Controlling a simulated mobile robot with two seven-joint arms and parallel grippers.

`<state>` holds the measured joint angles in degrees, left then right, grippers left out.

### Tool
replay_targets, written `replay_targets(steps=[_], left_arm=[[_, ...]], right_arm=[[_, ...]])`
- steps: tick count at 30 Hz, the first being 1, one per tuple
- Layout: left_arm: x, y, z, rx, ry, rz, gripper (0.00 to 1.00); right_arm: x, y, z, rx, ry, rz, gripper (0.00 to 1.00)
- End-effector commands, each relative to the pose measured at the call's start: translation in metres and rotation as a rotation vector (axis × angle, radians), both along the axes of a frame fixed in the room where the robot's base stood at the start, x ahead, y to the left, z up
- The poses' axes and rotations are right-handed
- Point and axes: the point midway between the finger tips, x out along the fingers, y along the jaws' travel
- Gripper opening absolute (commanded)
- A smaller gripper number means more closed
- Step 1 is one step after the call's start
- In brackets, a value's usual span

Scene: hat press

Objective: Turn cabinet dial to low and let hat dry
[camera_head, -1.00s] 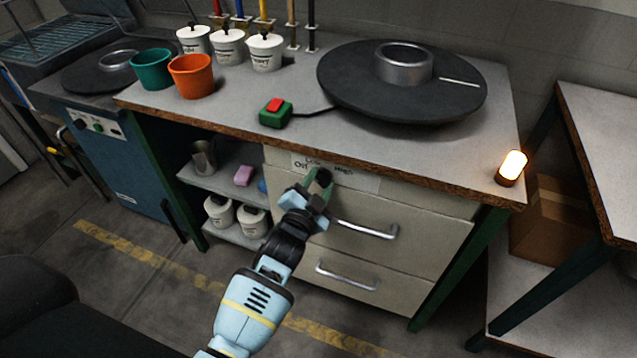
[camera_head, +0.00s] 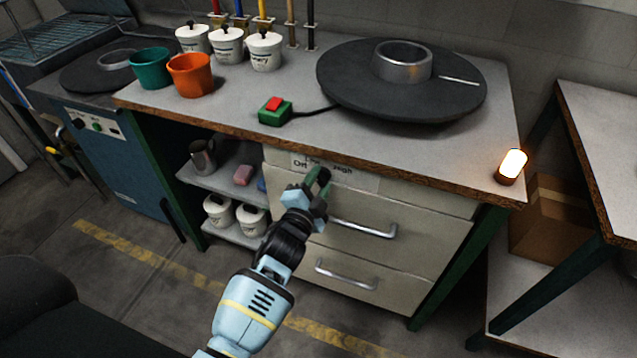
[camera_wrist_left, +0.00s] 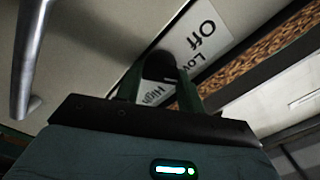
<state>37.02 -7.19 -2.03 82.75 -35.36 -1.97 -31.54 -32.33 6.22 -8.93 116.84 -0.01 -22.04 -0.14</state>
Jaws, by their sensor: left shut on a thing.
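The dial (camera_wrist_left: 158,66) is a dark knob on the front of the cabinet (camera_head: 400,200). Its white label (camera_head: 350,178) reads Off, Low and High, partly covered by my gripper. My left gripper (camera_head: 320,182) is shut on the dial; in the left wrist view its two green fingers (camera_wrist_left: 158,88) lie on either side of the knob. Which mark the dial points to cannot be told. A wide dark disc (camera_head: 345,90) with a metal ring (camera_head: 402,62) sits on the worktop; I cannot tell whether it is the hat. My right gripper is not in view.
A glowing lamp (camera_head: 511,168) stands at the worktop's right corner. A green box with a red button (camera_head: 275,112), teal (camera_head: 150,70) and orange cups (camera_head: 191,77) stand on top. Drawer handles (camera_head: 365,229) stick out below the dial. A side table (camera_head: 605,130) stands at right.

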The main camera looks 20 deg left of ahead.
Motion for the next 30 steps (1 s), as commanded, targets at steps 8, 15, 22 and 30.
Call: replay_targets(steps=[8, 15, 22, 30], left_arm=[[0.0, 0.001, -0.001, -0.001, 0.001, 0.0, 0.6], [0.0, 0.0, 0.0, -0.001, 0.001, 0.001, 0.6], [-0.017, 0.001, -0.001, -0.001, 0.001, 0.0, 0.6], [-0.058, 0.002, -0.001, -0.002, 0.001, 0.0, 0.6]], right_arm=[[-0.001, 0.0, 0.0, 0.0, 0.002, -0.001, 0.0], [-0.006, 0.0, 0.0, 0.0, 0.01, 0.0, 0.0], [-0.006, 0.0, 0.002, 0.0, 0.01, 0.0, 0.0], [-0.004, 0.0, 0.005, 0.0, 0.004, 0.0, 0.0]])
